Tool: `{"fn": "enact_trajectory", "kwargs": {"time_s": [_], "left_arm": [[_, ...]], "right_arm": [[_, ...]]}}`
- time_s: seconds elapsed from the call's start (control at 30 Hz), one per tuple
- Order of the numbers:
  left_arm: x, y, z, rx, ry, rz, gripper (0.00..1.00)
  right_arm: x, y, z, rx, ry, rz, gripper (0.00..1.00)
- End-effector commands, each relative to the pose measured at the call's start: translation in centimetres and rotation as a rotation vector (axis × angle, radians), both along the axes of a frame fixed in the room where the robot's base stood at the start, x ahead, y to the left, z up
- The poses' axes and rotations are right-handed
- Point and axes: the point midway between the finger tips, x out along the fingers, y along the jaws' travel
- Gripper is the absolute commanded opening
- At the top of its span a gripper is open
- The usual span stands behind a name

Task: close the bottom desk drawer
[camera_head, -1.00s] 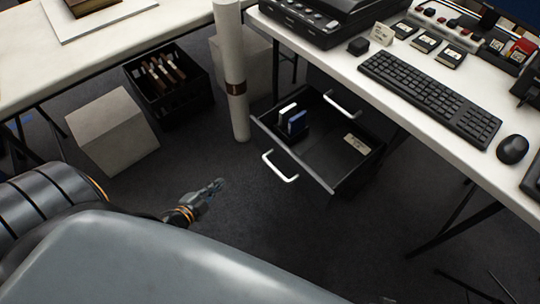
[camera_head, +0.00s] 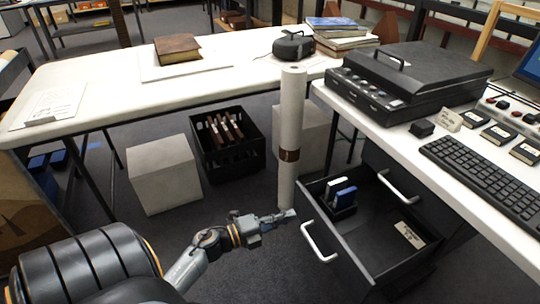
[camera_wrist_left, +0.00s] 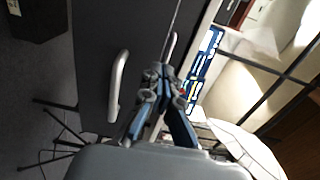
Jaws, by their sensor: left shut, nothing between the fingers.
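The bottom desk drawer (camera_head: 345,238) is pulled open under the right desk, with a white bar handle (camera_head: 318,242) on its front. Inside it are a small holder with a white and a blue item (camera_head: 345,197) and a labelled piece (camera_head: 409,235). Above it is a second white handle (camera_head: 398,187) on the drawer unit. My left gripper (camera_head: 290,215) is shut and empty, left of the drawer front and apart from its handle. In the left wrist view my left gripper (camera_wrist_left: 160,72) points at a dark drawer front with a white handle (camera_wrist_left: 117,86). My right gripper is out of view.
A tall pale roll (camera_head: 290,130) stands upright just behind my left gripper. The desk edge (camera_head: 440,200) overhangs the drawer.

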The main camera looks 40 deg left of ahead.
Motion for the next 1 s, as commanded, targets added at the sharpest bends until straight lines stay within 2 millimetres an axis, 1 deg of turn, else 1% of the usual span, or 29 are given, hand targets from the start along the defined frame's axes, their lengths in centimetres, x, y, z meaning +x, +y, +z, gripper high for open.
{"fn": "enact_trajectory", "kwargs": {"time_s": [0.03, 0.1, 0.23, 0.33, 0.47, 0.87, 1.0], "left_arm": [[1.1, -0.4, 0.0, -0.001, -0.003, -0.001, 0.00], [2.2, -0.9, 0.0, -0.002, -0.002, 0.000, 0.00], [3.9, -1.6, -0.1, -0.001, -0.001, 0.000, 0.00], [4.7, -2.0, -0.1, -0.002, 0.001, 0.001, 0.00], [5.2, -2.2, -0.1, -0.003, 0.001, 0.000, 0.00], [5.3, -2.2, -0.1, -0.002, 0.002, 0.000, 0.00], [5.8, -2.4, 0.0, -0.002, 0.001, 0.000, 0.00]], "right_arm": [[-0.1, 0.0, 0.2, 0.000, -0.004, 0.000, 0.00], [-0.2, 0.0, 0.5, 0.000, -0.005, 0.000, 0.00], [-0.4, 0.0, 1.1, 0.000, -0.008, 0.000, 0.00], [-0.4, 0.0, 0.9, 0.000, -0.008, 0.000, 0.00], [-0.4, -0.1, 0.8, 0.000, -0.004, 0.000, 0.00], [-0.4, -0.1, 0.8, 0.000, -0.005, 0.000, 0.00], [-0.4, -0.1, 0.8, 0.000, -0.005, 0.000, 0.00]]}}
